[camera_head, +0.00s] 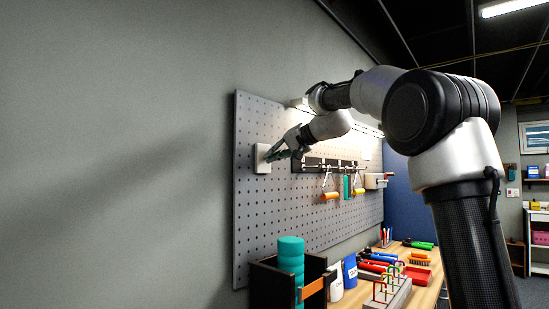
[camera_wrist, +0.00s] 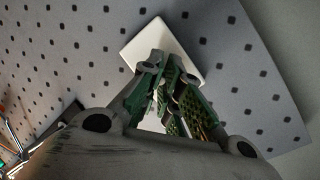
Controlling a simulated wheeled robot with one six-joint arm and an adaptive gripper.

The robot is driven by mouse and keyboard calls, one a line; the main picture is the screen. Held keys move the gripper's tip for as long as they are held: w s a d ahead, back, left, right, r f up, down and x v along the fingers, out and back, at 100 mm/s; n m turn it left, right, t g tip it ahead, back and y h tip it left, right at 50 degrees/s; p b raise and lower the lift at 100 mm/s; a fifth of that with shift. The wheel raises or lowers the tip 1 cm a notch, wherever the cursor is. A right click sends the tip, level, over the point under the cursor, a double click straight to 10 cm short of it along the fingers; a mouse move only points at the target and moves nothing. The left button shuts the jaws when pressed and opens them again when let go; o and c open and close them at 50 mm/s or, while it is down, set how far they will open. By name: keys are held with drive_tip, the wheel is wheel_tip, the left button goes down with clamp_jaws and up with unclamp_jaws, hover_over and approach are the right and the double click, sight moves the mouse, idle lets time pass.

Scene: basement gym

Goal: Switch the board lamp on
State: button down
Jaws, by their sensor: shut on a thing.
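A white switch box (camera_head: 262,158) is mounted near the left edge of the grey pegboard (camera_head: 262,215). My gripper (camera_head: 274,154) is at the front of this box, its fingertips against it. In the wrist view the white switch plate (camera_wrist: 188,58) lies just beyond my gripper (camera_wrist: 164,72), whose fingers are close together. They are shut on the switch's lever, which the fingers mostly hide. The board lamp (camera_head: 369,130) is a bar along the top of the pegboard, partly behind my arm. A bright glow shows on the board beneath it, so it looks lit.
Tools hang from a rail (camera_head: 330,165) right of the switch. Below, the wooden bench (camera_head: 424,297) carries a dark holder with a teal roll (camera_head: 291,262), a blue cup (camera_head: 350,271), a rack of coloured hooks and a red tray (camera_head: 416,277). The left wall is clear.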

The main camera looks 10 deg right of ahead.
drive_tip(key=shift+g, duration=0.3)
drive_tip(key=c, duration=1.7)
unclamp_jaws()
drive_tip(key=shift+o, duration=0.9)
drive_tip(key=shift+s+d+r, duration=0.1)
drive_tip(key=shift+d+r, duration=0.05)
drive_tip(key=v, duration=1.1)
drive_tip(key=shift+s+r, duration=0.2)
drive_tip(key=shift+s, duration=0.15)
drive_tip(key=shift+h, duration=0.3)
